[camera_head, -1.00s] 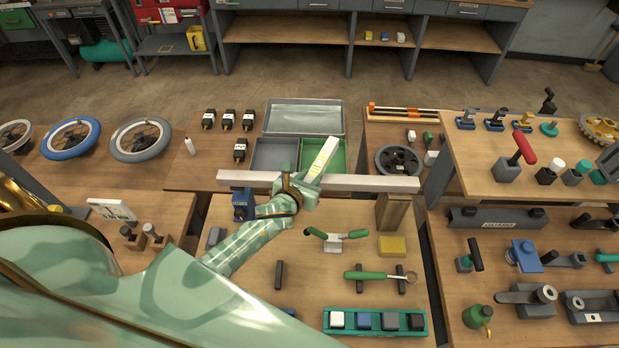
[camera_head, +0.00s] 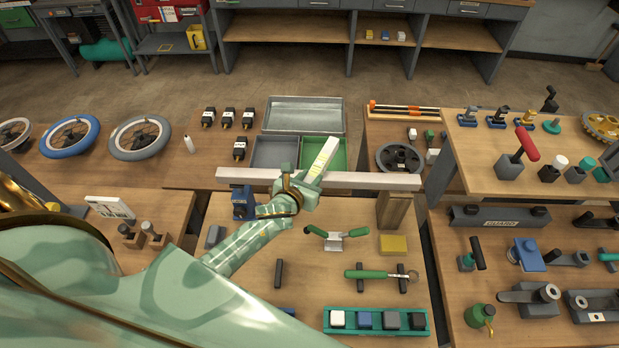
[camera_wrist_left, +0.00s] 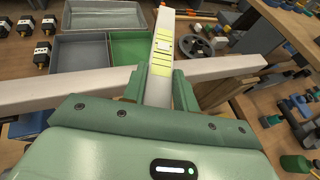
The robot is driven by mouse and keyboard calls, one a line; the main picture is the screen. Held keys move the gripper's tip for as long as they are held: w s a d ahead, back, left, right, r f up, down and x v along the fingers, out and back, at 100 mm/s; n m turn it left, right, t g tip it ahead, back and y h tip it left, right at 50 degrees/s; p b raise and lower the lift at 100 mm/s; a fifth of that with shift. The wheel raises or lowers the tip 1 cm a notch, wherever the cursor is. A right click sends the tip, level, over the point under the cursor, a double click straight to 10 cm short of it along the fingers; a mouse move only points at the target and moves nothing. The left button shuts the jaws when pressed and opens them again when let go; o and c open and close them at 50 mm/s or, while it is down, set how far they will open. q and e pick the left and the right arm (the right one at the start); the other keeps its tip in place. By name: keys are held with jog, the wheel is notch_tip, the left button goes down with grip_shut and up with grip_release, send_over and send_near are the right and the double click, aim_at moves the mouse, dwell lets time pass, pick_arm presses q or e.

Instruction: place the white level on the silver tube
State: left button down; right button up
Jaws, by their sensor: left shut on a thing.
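The white level (camera_head: 322,157) is a pale bar with a yellow-green marked part. My left gripper (camera_head: 302,187) is shut on its near end, and the bar points away from me, tilted to the right. The silver tube (camera_head: 376,182) runs left to right across the bench behind and below my gripper. In the left wrist view the level (camera_wrist_left: 162,52) crosses over the tube (camera_wrist_left: 222,68), with the gripper (camera_wrist_left: 158,92) around its near part. I cannot tell whether level and tube touch. My right gripper is not in view.
A wooden block (camera_head: 392,211) stands under the tube's right part and a blue clamp (camera_head: 243,203) near its left part. Grey and green bins (camera_head: 338,150) lie behind. A green-handled tool (camera_head: 337,236) and a yellow block (camera_head: 393,245) lie in front.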

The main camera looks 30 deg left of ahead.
pick_arm(q)
jog(key=shift+f, duration=0.2)
jog(key=c, duration=1)
grip_release()
jog(key=shift+s, duration=0.15)
